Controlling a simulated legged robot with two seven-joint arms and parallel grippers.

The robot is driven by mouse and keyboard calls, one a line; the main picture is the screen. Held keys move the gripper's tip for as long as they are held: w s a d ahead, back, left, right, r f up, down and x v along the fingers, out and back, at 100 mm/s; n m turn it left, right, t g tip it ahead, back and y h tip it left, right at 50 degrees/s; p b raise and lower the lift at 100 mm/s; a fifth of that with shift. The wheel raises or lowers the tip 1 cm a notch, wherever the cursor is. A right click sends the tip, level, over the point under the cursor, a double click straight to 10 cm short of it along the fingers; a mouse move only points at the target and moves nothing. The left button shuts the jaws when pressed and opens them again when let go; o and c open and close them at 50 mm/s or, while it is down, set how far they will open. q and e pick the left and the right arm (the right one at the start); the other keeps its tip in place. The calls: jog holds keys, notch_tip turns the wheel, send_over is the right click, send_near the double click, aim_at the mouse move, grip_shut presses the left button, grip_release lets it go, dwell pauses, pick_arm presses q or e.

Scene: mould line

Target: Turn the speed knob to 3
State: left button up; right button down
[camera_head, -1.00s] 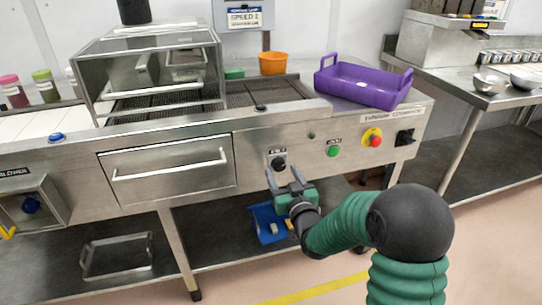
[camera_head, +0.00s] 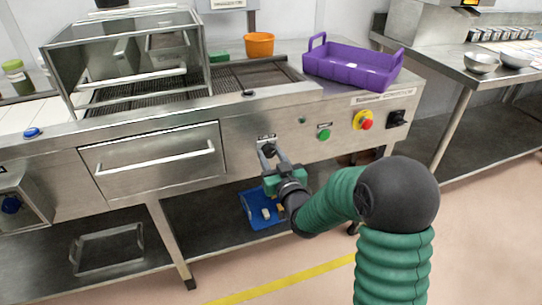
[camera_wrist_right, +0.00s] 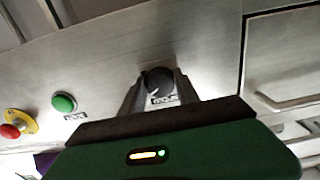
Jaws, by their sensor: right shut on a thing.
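The speed knob (camera_head: 268,149) is a small black dial on the steel front panel of the machine. It also shows in the right wrist view (camera_wrist_right: 158,82), with a light pointer line and a label plate under it that I cannot read. My right gripper (camera_head: 272,155) is at the panel, its two fingers on either side of the knob and shut on it. In the right wrist view the fingers (camera_wrist_right: 157,92) flank the knob. The exact number the pointer faces is too small to tell. My left gripper is not in view.
Right of the knob are a green button (camera_head: 324,134), a red stop button on yellow (camera_head: 364,121) and a black switch (camera_head: 396,118). A drawer handle (camera_head: 155,160) is to the left. A purple tray (camera_head: 350,72) and an orange bowl (camera_head: 259,44) stand on top. A blue bin (camera_head: 262,212) sits below.

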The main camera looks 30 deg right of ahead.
jog(key=shift+m, duration=0.4)
jog(key=m+p, duration=0.2)
jog(key=m, duration=0.3)
jog(key=m+p, duration=0.2)
jog(key=m, duration=0.4)
jog(key=shift+p, duration=0.3)
jog(key=shift+m, duration=0.3)
jog(key=c, duration=0.9)
grip_release()
